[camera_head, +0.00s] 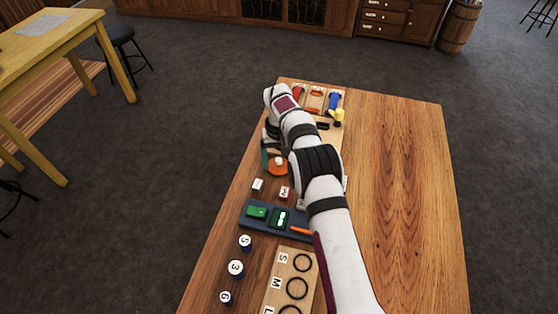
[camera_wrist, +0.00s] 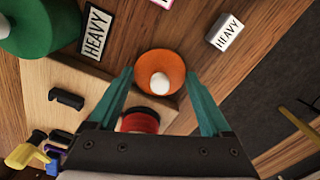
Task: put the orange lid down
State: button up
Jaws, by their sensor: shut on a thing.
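The orange lid (camera_wrist: 176,64), round with a white knob, sits between the teal fingertips of my gripper (camera_wrist: 160,76) in the wrist view. My gripper is shut on it. In the head view the lid (camera_head: 278,169) shows at the left side of the table, with my gripper (camera_head: 266,156) beside it, partly hidden by my arm. A red round container (camera_wrist: 140,122) shows past the lid, between the fingers, in the wrist view. I cannot tell how high the lid is above the table.
White HEAVY blocks (camera_wrist: 227,33) and a green round thing (camera_wrist: 30,25) are near. A wooden board (camera_wrist: 50,82) carries dark pieces. A blue tray (camera_head: 246,223), numbered cylinders (camera_head: 235,268) and a ring board (camera_head: 278,295) stand nearer. The table's right half (camera_head: 405,190) is clear.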

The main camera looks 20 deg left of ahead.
aim_at(279, 159)
jog(key=shift+f, duration=0.4)
jog(key=o, duration=1.1)
jog(key=shift+r, duration=0.1)
notch_tip(279, 159, up, 12)
jog(key=s+d+r+m+y, duration=0.1)
jog(key=s+d+r+m, duration=0.4)
jog(key=s+d+r, duration=0.85)
jog(key=s+d+f+m, duration=0.2)
jog(key=s+d, duration=0.1)
jog(key=s, duration=0.9)
jog(key=s+d+f+m, duration=0.2)
jog(key=s+d+m, duration=0.1)
jog(key=s, duration=0.9)
jog(key=shift+s+d+y, duration=0.2)
jog(key=shift+d+y, duration=0.2)
jog(key=shift+d, duration=0.4)
